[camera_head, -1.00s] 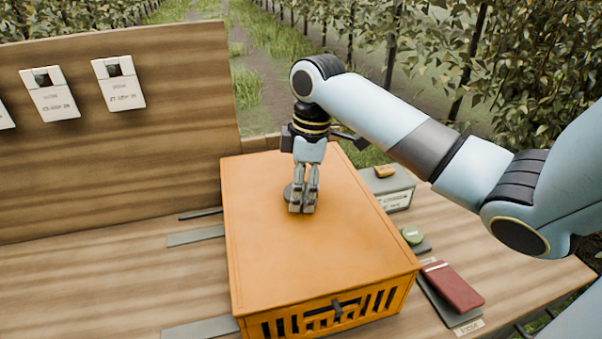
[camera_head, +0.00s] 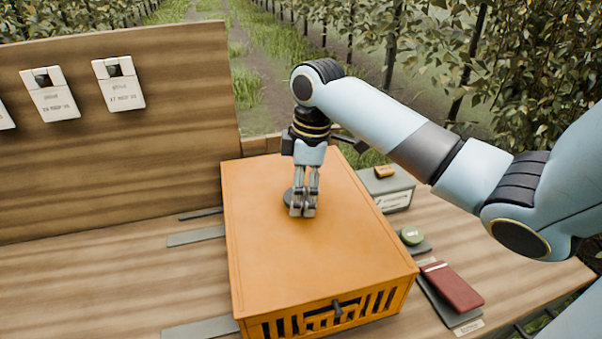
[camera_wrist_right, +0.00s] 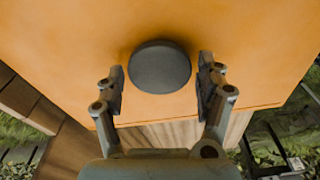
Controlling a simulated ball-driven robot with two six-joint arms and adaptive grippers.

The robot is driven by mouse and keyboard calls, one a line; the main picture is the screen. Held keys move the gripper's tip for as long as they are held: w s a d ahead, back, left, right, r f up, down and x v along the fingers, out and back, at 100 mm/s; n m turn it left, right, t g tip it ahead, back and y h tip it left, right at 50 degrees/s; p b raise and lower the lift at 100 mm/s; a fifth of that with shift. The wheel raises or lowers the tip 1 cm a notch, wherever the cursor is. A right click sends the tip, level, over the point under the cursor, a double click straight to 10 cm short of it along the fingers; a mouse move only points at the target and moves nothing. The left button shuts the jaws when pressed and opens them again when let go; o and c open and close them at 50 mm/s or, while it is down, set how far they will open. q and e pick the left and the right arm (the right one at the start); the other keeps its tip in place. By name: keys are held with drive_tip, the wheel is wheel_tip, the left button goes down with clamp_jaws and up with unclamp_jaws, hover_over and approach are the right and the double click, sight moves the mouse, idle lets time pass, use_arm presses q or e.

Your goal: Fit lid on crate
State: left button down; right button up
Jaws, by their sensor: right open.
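The orange lid (camera_head: 270,240) lies flat over the top of the orange slatted crate (camera_head: 372,303), with no clear gap along the front. A round dark knob (camera_wrist_right: 160,67) stands on the lid; in the head view it (camera_head: 288,196) is partly hidden behind the fingers. My right gripper (camera_head: 302,212) points straight down at the knob. In the right wrist view the gripper (camera_wrist_right: 161,84) is open, one finger on each side of the knob, with a small gap on both sides. My left gripper is in no view.
Grey strips (camera_head: 195,236) lie on the wooden table at left. A wooden back panel (camera_head: 120,165) carries tags (camera_head: 118,84).

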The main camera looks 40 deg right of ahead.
sight(304, 195)
drive_tip(key=shift+s+d+r+p, duration=0.1)
drive_tip(key=shift+r+p, duration=1.3)
drive_tip(key=shift+p, duration=0.1)
drive_tip(key=shift+s+d+r+p, duration=0.1)
drive_tip(key=shift+r+p, duration=1.25)
drive_tip(key=shift+p, duration=0.1)
drive_tip(key=shift+s+d+r+p, duration=0.15)
drive_tip(key=shift+r+p, duration=0.45)
drive_tip(key=shift+r, duration=0.75)
wheel_tip(304, 195, up, 2)
drive_tip(key=shift+d+r, duration=0.1)
drive_tip(key=shift+r, duration=0.05)
drive_tip(key=shift+s, duration=0.1)
